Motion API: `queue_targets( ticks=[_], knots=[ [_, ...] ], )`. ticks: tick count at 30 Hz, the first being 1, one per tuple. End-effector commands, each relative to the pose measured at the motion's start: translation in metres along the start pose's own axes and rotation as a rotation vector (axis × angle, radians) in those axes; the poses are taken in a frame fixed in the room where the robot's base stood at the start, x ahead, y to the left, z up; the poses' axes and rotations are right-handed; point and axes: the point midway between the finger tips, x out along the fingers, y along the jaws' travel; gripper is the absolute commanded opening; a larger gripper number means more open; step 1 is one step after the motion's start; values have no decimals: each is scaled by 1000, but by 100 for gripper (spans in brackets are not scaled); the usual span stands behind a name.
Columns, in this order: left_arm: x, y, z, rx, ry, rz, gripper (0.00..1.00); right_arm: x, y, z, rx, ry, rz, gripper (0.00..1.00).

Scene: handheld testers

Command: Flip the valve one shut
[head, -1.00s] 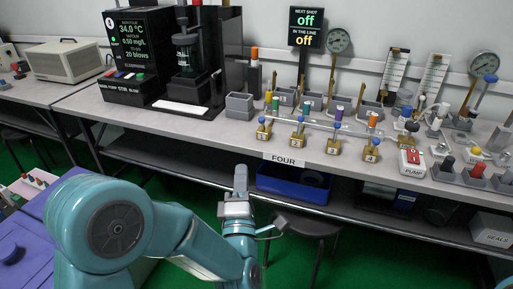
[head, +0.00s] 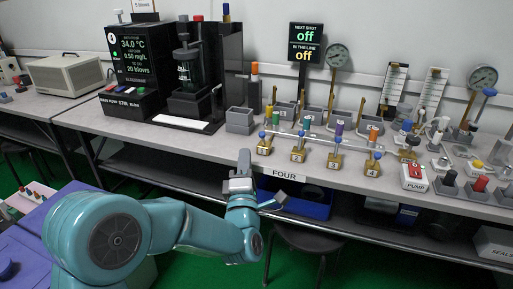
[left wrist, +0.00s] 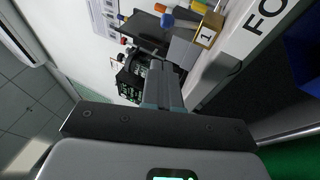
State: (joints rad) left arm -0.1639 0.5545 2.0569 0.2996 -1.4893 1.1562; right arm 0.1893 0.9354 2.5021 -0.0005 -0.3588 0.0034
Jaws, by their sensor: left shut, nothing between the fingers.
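Valve one (head: 265,146) is a brass block labelled 1 with a blue-tipped handle, the leftmost of a row of similar valves on the bench. It also shows at the top of the left wrist view (left wrist: 207,32), with the blue tip beside it. My left gripper (head: 244,160) is in front of the bench edge, below and to the left of valve one, apart from it. In the left wrist view its fingers (left wrist: 163,82) are together with nothing between them. My right gripper is in neither view.
The other numbered valves (head: 335,160) stand to the right, joined by a thin pipe. A FOUR label (head: 285,174) is on the bench front edge. A black instrument (head: 135,68) reading 34.0 °C stands left. A red-switched pump box (head: 414,177) is right. A stool (head: 305,238) is below.

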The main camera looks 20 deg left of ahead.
Motion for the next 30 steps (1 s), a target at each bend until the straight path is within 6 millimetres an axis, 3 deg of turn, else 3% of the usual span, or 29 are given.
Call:
queue_targets(
  ticks=[3, 9, 30],
  knots=[
    [18, -1, 10, -2, -2, 1, 0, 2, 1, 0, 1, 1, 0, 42],
    [33, 0, 25, -1, -1, 0, 0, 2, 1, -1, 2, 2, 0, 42],
    [40, 4, 29, 14, 1, -44, 0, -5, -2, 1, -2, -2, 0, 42]
  ],
)
